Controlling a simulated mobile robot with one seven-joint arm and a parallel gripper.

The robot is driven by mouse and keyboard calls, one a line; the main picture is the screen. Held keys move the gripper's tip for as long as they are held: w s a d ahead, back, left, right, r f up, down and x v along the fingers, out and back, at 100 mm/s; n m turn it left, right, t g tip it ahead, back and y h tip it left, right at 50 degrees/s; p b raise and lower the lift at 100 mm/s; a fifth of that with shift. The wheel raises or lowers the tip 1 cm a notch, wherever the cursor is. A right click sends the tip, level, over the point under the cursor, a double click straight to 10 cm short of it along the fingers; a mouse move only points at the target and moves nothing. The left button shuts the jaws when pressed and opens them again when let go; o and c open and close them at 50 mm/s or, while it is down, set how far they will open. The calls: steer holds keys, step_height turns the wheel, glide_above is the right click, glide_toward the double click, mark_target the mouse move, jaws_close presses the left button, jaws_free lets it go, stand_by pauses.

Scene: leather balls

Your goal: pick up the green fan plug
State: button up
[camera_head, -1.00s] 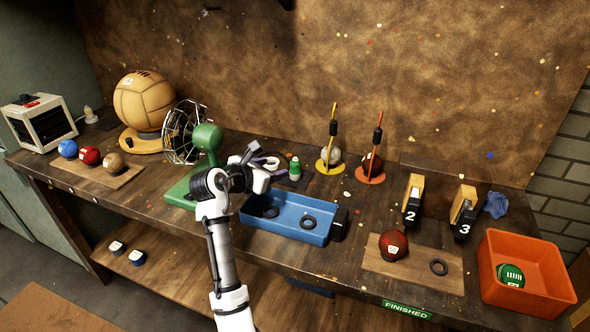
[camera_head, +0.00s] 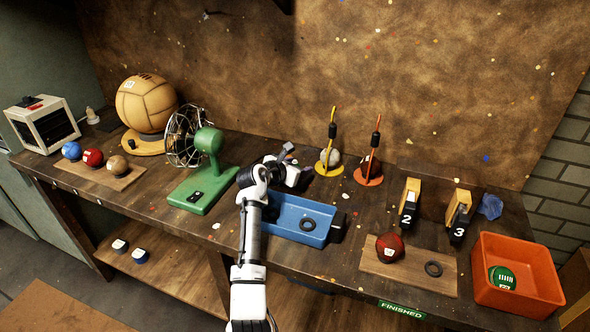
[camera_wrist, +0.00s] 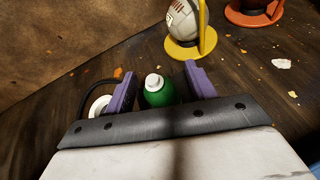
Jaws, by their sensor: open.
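In the wrist view a green piece with a white tip (camera_wrist: 157,93), which looks like the green fan plug, stands between the two purple fingers of my gripper (camera_wrist: 160,74). Its lower part is hidden behind the gripper body. The fingers are open on either side of it; I cannot tell whether either touches it. In the head view the piece is hidden behind my gripper and wrist. The green fan (camera_head: 208,165) with its wire cage stands left of my arm on the bench.
A blue tray (camera_head: 327,211) with dark rings lies beside my wrist. A white ring-shaped part (camera_wrist: 99,106) with a dark cable sits by the left finger. A yellow stand (camera_wrist: 186,53) with a pale ball and an orange stand (camera_head: 369,175) are behind. An orange bin (camera_head: 540,283) is far right.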

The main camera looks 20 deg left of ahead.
steer(key=shift+w+f, duration=0.2)
steer(key=shift+w, duration=0.1)
steer(key=c, duration=1)
steer(key=shift+c, duration=0.2)
